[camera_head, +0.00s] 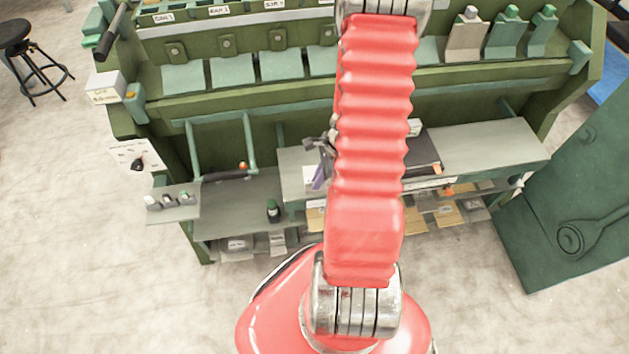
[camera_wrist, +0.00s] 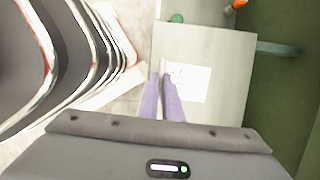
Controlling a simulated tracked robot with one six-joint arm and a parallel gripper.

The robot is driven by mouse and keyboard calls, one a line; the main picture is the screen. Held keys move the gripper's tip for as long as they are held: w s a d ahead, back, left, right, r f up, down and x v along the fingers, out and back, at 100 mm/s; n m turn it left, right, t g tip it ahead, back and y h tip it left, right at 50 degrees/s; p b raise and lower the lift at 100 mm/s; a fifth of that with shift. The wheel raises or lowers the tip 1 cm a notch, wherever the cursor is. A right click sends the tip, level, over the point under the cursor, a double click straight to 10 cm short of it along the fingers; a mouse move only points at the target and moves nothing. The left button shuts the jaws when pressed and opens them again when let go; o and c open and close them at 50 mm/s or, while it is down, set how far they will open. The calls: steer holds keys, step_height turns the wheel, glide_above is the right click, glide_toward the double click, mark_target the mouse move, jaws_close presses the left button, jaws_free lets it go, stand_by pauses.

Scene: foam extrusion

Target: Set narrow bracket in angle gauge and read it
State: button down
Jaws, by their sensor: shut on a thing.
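My gripper (camera_head: 325,150) shows only in part in the head view, beside my red arm sleeve. It is shut and points down over the grey bench top (camera_head: 295,157). A purple piece (camera_head: 320,178) with two long narrow legs (camera_wrist: 172,97), which looks like the narrow bracket, is at its end. The wrist housing hides where the jaws meet it. A white card (camera_wrist: 187,83) lies on the bench top beside the purple legs. I cannot tell from these views whether the piece touches the bench, and I cannot make out the angle gauge for certain.
A dark flat plate (camera_head: 420,150) lies right of my arm. A dark green-capped bottle (camera_head: 273,211) stands on the lower shelf at left. A small side shelf (camera_head: 175,205) holds several little items. The bench top at right (camera_head: 480,145) is clear. Green rails rise behind.

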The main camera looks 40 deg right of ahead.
steer(key=shift+r, duration=0.25)
steer(key=shift+v, duration=0.8)
steer(key=shift+a, duration=0.2)
